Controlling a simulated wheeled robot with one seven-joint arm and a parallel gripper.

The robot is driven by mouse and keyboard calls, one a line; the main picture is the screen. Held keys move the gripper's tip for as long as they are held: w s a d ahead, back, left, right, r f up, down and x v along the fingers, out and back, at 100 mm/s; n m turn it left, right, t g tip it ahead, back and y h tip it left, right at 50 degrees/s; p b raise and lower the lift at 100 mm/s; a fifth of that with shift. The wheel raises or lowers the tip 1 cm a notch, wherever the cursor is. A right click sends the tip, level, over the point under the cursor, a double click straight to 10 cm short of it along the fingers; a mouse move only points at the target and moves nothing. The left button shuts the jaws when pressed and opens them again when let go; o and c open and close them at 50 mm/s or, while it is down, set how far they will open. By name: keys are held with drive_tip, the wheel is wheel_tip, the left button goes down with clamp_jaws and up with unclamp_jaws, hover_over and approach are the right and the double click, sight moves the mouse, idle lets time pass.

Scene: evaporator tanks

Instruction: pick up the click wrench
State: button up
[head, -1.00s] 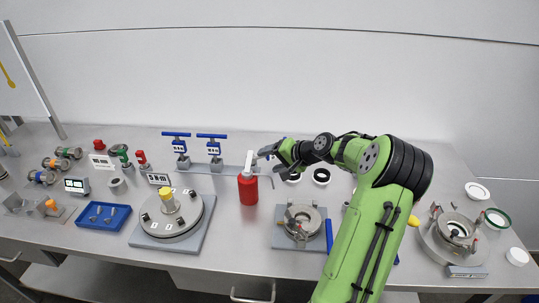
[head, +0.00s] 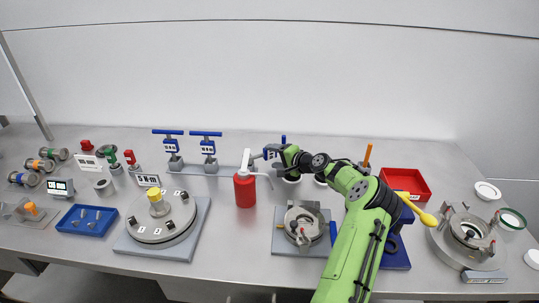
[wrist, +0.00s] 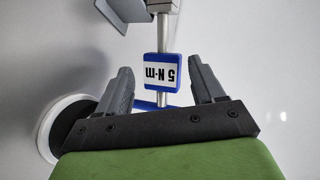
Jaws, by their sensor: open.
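The click wrench is a T-shaped tool with a blue body (wrist: 162,72) labelled 5 N·m, on a metal shaft, with a blue cross handle (wrist: 150,105) partly hidden by the fingers. In the wrist view its body and shaft stand between the two open fingers of my gripper (wrist: 162,85), with space on both sides. Much of the wrench is hidden by my gripper.
Two similar blue T-handled tools (head: 168,146) (head: 206,148) stand in the rack to the left. A red bottle (head: 245,188) with a white nozzle is just in front of my gripper. A clamp fixture (head: 302,226) sits below my arm. A red bin (head: 405,184) is right.

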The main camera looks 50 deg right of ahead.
sight(267, 155)
drive_tip(key=x, duration=0.5)
drive_tip(key=shift+w+a, duration=0.1)
drive_tip(key=shift+w, duration=0.25)
drive_tip(key=shift+s, duration=0.1)
drive_tip(key=shift+c, duration=0.2)
